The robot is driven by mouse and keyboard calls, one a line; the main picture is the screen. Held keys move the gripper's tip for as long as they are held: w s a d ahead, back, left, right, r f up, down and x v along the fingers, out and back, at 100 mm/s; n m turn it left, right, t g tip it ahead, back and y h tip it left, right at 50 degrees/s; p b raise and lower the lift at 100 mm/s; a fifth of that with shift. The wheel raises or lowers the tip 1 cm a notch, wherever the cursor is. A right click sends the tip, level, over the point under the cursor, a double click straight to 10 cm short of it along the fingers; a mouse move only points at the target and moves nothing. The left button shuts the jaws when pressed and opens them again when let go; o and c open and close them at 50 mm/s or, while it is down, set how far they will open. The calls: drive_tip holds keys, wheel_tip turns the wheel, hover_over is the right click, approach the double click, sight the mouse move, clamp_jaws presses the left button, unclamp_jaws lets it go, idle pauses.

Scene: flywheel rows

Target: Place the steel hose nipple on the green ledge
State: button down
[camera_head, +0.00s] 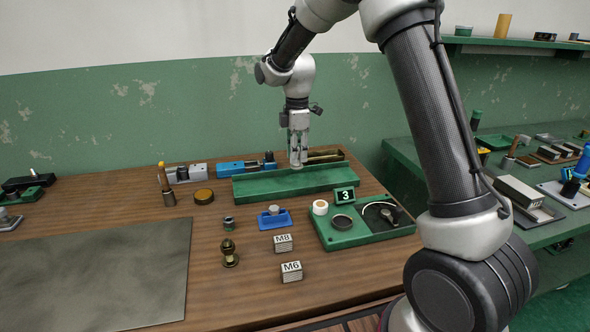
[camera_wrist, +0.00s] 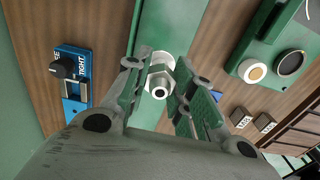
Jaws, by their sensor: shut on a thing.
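The steel hose nipple (camera_wrist: 161,73) is a silvery fitting with a hex part and a dark round bore, seen between my gripper's fingers in the wrist view. My gripper (camera_head: 297,160) points down over the long green ledge (camera_head: 256,187) at the back of the table and is shut on the nipple. The ledge also shows in the wrist view (camera_wrist: 172,25), directly behind the nipple. The nipple's lower end is at or just above the ledge; I cannot tell whether it touches. In the head view the fingers mostly hide the nipple.
A blue device (camera_head: 231,168) and a brown-handled tool (camera_head: 324,156) lie behind the ledge. A green tray (camera_head: 371,236) with a "3" sign stands front right. A blue holder (camera_head: 274,221) and blocks marked M8 (camera_head: 283,243) and M6 (camera_head: 291,271) stand in front. A grey mat (camera_head: 95,275) lies left.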

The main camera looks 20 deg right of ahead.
sight(297, 165)
drive_tip(key=shift+f, duration=2.35)
drive_tip(key=shift+f, duration=0.2)
drive_tip(key=c, duration=1.2)
unclamp_jaws()
